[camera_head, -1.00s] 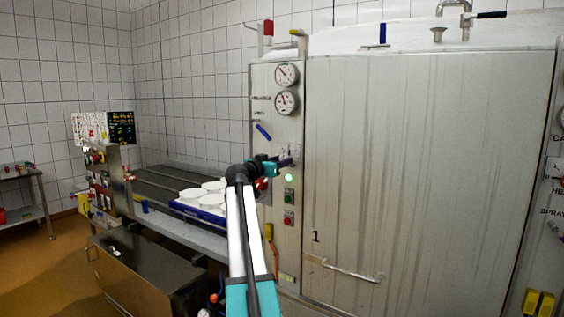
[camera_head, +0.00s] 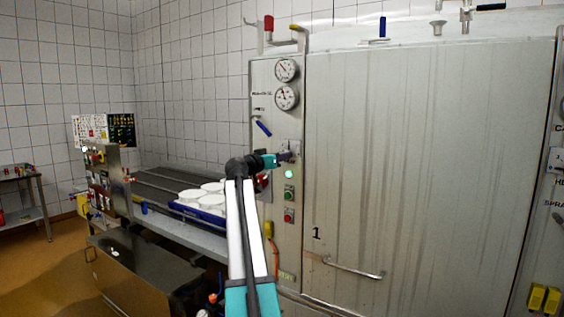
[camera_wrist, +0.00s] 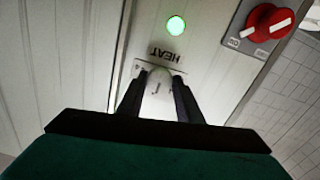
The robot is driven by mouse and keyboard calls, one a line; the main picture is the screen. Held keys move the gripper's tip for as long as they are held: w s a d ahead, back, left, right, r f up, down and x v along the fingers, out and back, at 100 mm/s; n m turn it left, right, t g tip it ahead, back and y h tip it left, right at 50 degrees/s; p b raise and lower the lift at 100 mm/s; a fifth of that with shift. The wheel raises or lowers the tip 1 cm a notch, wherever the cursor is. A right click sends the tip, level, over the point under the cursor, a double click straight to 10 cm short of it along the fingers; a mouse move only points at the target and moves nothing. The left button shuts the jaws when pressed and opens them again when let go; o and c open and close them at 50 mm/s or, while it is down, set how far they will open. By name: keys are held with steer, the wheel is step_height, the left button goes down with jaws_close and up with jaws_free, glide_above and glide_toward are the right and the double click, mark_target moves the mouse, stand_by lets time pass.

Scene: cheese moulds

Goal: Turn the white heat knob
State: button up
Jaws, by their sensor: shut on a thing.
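The white heat knob (camera_wrist: 158,98) sits between my two fingers in the wrist view, below an upside-down HEAT label (camera_wrist: 166,54). My gripper (camera_wrist: 160,100) is shut on the knob, with one dark finger on each side of it. In the head view my gripper (camera_head: 288,156) reaches the control panel (camera_head: 284,226) of the large steel vat. The knob itself is hidden behind the gripper there. The fingers cover part of the knob's plate, so its exact setting is hard to read.
A lit green lamp (camera_wrist: 176,25) is near the label, and a red rotary switch (camera_wrist: 268,22) is at the upper right of the wrist view. Gauges (camera_head: 286,98) and a blue lever (camera_head: 263,128) are above my gripper. A green button (camera_head: 289,192) and red button (camera_head: 289,215) are below.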

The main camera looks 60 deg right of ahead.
steer(key=o, duration=1)
steer(key=shift+o, duration=0.2)
steer(key=shift+a, duration=0.15)
steer(key=a+b, duration=0.3)
steer(key=a, duration=1)
steer(key=shift+a+b, duration=0.3)
